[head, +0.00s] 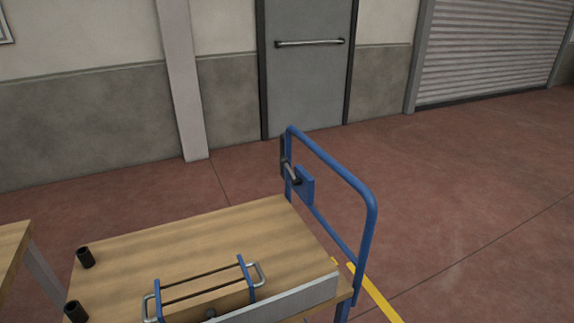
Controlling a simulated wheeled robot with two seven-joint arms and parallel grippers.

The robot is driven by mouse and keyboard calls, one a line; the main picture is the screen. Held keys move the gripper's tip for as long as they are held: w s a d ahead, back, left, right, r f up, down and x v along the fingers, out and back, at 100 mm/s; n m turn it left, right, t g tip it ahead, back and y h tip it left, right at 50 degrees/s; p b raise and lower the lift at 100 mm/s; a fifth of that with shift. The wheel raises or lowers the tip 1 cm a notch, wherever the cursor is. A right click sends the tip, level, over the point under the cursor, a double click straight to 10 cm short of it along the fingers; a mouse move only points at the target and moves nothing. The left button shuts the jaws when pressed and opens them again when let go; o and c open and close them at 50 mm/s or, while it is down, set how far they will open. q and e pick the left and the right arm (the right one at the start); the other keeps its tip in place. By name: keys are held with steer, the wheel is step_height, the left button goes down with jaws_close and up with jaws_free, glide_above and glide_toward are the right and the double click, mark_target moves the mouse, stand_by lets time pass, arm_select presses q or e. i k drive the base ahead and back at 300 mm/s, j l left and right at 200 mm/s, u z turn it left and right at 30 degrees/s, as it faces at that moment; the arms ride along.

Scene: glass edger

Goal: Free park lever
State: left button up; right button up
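The park lever appears to be the dark lever with a grey grip (290,172) on a blue plate (305,186). The plate is fixed to the left upright of the blue push handle (330,160) of a cart with a wooden top (205,232). A dark bar rises beside that upright. How the lever is latched is too small to tell. Neither of my grippers is in the head view, and nothing touches the lever.
On the cart top lie a blue-framed rack (208,288) with grey side handles and a pale strip (280,300). Another wooden table (12,245) is at the left. The red floor (460,200) at right is clear.

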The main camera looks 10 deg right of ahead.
mark_target(283, 160)
steer(key=z, duration=2.6)
steer(key=i, duration=0.4)
steer(key=i+u, duration=0.3)
steer(key=i, duration=0.2)
steer(key=i+u, duration=0.35)
steer(key=i, duration=0.15)
steer(key=i+l+u, duration=0.15)
steer(key=i+u, duration=0.15)
steer(key=i, duration=0.2)
steer(key=i+l+u, duration=0.3)
steer(key=i, duration=0.15)
steer(key=i+j+u, duration=0.25)
steer(key=u, duration=0.2)
steer(key=i+j+u, duration=0.1)
steer(key=i+u, duration=0.75)
steer(key=i+l+u, duration=0.15)
steer(key=i+u, duration=0.3)
steer(key=i+z, duration=0.15)
steer(key=i, duration=0.75)
steer(key=i+j+z, duration=0.1)
steer(key=i, duration=0.75)
steer(key=i+u, duration=0.25)
steer(key=k+u, duration=0.1)
steer(key=u, duration=2.2)
